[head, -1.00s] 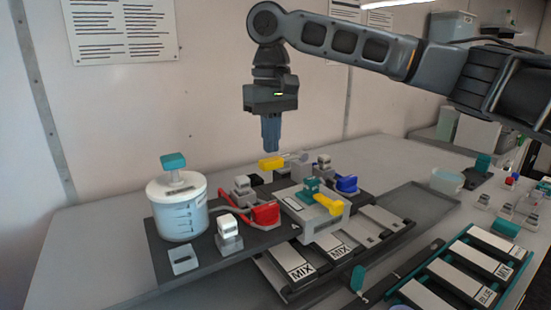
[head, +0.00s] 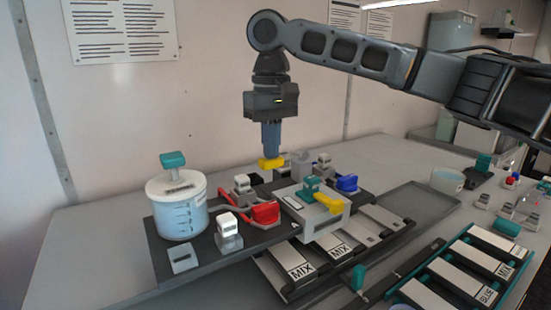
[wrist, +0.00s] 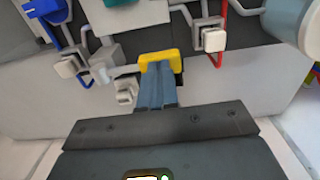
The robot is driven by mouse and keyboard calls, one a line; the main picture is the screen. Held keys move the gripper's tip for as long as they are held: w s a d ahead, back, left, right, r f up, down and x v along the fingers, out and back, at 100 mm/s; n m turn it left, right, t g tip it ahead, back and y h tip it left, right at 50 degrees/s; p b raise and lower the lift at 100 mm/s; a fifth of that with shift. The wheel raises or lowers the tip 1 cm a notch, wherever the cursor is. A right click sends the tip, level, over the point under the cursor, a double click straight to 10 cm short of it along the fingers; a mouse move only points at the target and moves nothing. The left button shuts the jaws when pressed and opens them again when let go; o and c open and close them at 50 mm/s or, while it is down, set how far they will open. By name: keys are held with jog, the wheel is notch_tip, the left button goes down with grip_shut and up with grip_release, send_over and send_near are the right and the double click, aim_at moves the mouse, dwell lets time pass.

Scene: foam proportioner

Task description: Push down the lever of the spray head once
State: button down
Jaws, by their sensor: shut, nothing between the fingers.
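A yellow lever end (head: 271,163) is at the back of the dark equipment board, with a pale grey part beside it on the right. I take this to be the spray head lever. My gripper (head: 271,155) points straight down, and its blue fingertips are at the top of the yellow piece. In the wrist view the shut fingers (wrist: 157,72) overlap the near edge of the yellow piece (wrist: 158,58) and appear to touch it. Nothing is held. The parts under the yellow piece are mostly hidden.
A white box (head: 322,222) with a teal knob and another yellow handle stands in front. A red lever (head: 264,213) and a blue lever (head: 347,183) are close by. A lidded jar (head: 178,208) stands left. An empty grey tray (head: 420,199) lies right.

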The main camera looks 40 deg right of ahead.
jog(key=shift+f, duration=1.3)
notch_tip(320, 180, up, 8)
jog(key=p, duration=0.7)
jog(key=shift+s, duration=0.1)
dwell(1.4)
